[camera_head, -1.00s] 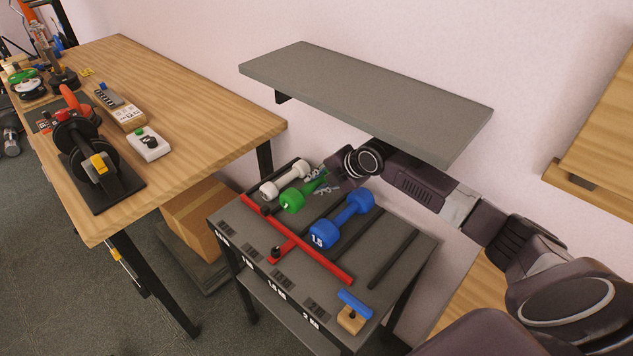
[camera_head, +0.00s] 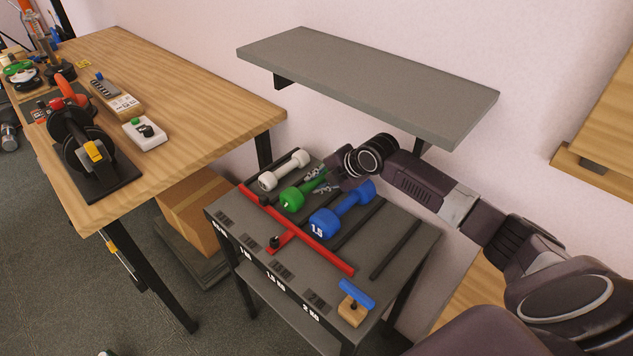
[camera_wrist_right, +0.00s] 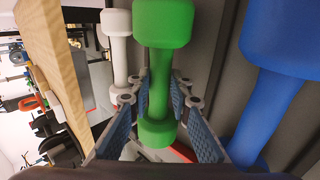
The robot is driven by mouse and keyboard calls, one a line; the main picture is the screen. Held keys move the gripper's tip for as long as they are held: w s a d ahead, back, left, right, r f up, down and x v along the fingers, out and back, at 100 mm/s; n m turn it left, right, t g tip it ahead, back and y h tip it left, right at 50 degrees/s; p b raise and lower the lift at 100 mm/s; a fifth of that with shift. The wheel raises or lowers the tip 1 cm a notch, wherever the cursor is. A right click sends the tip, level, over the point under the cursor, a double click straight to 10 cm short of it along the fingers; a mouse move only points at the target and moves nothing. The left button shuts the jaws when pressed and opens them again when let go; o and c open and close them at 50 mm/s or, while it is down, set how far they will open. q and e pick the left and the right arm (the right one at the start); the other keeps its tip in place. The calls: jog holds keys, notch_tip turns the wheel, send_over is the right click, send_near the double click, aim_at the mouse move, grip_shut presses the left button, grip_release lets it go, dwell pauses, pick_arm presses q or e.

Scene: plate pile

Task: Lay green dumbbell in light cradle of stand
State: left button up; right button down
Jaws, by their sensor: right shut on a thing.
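The green dumbbell (camera_head: 291,200) is at the grey stand (camera_head: 408,262), between the white dumbbell (camera_head: 284,171) and the blue dumbbell (camera_head: 341,209). Its near head is just behind the long red bar (camera_head: 316,246). My right gripper (camera_head: 323,186) is shut on its handle. In the right wrist view, the fingers (camera_wrist_right: 158,92) flank the handle of the green dumbbell (camera_wrist_right: 164,24). Its far end is partly hidden by the gripper in the head view. I cannot tell whether it touches the cradle rails. My left gripper is not in view.
A grey shelf (camera_head: 370,82) overhangs the back of the stand, close above my right arm. A wooden block with a blue bar (camera_head: 354,307) sits at the stand's front right. The wooden table (camera_head: 190,95) is at left. The rightmost cradle is empty.

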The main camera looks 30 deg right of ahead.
jog(key=shift+w, duration=0.15)
jog(key=c, duration=1.7)
grip_release()
jog(key=shift+s+f, duration=0.3)
jog(key=shift+f, duration=0.05)
jog(key=shift+w+v, duration=0.2)
jog(key=shift+v, duration=3.9)
jog(key=shift+s+r, duration=0.1)
